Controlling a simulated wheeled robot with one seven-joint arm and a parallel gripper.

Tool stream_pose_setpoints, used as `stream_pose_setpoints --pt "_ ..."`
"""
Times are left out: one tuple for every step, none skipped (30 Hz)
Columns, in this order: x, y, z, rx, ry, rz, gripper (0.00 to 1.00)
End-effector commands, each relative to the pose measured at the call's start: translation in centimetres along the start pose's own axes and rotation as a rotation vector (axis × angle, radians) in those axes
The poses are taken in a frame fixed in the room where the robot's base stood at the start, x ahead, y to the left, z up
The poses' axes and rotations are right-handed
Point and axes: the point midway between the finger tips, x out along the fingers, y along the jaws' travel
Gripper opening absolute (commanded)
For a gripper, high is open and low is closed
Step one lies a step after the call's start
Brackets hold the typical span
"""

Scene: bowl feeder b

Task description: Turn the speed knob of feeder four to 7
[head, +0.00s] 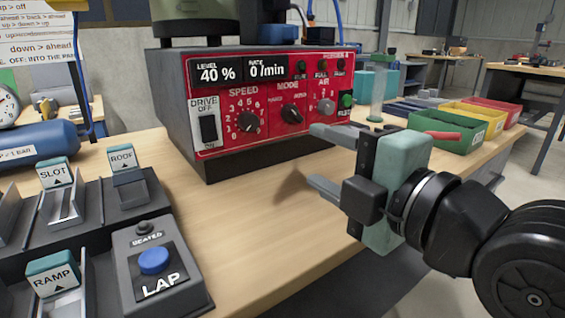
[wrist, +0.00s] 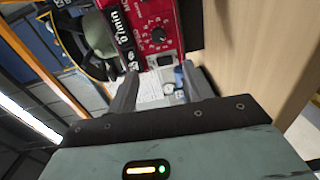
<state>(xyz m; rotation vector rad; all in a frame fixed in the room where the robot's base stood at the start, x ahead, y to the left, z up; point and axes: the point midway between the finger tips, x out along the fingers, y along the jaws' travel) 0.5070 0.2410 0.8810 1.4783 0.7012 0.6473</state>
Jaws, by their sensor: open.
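The red control panel (head: 285,75) is on the front of the feeder's dark box (head: 210,160) on the bench. Its black speed knob (head: 248,121) is at the lower left under the word SPEED, within a ring of digits. I cannot make out where its pointer stands. The knob also shows in the wrist view (wrist: 158,36), beyond and between my fingers. My gripper (head: 318,158) is open and empty, in front and to the right of the panel, apart from the knob. The level display (head: 216,73) reads 40 %, the rate display (head: 267,69) 0 /min.
The drive switch (head: 208,129) is left of the speed knob. The mode knob (head: 291,114) and grey air knob (head: 326,106) are right of it. The lap button box (head: 160,275) and labelled chutes stand front left. A green bin (head: 446,130) stands right. Bench before the panel is clear.

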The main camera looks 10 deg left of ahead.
Motion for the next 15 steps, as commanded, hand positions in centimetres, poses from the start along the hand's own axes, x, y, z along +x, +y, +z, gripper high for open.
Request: stream_pose_setpoints --pt "0.1 -0.5 -0.1 -0.014 0.002 0.013 0.51" --pt "0.1 -0.4 -0.1 -0.021 0.003 0.020 0.51" --pt "0.2 -0.3 -0.1 -0.026 0.003 0.025 0.51" --pt "0.3 -0.3 -0.1 -0.028 0.003 0.026 0.51" --pt "0.5 -0.2 -0.1 -0.029 0.003 0.027 0.51" --pt "0.8 -0.2 -0.1 -0.029 0.003 0.027 0.51" --pt "1.2 -0.2 -0.1 -0.029 0.003 0.027 0.51" --pt "1.6 -0.2 -0.1 -0.029 0.002 0.027 0.51" --pt "2.2 -0.2 -0.1 -0.029 0.002 0.026 0.51" --pt "2.7 -0.2 -0.1 -0.029 0.002 0.026 0.51" --pt "3.3 -0.2 -0.1 -0.030 0.003 0.025 0.51" --pt "4.1 -0.2 -0.2 -0.029 0.003 0.026 0.51" --pt "4.8 -0.2 -0.2 -0.029 0.004 0.026 0.51" --pt "5.4 -0.2 -0.2 -0.029 0.004 0.025 0.51" --pt "6.2 -0.2 -0.2 -0.029 0.003 0.025 0.51"
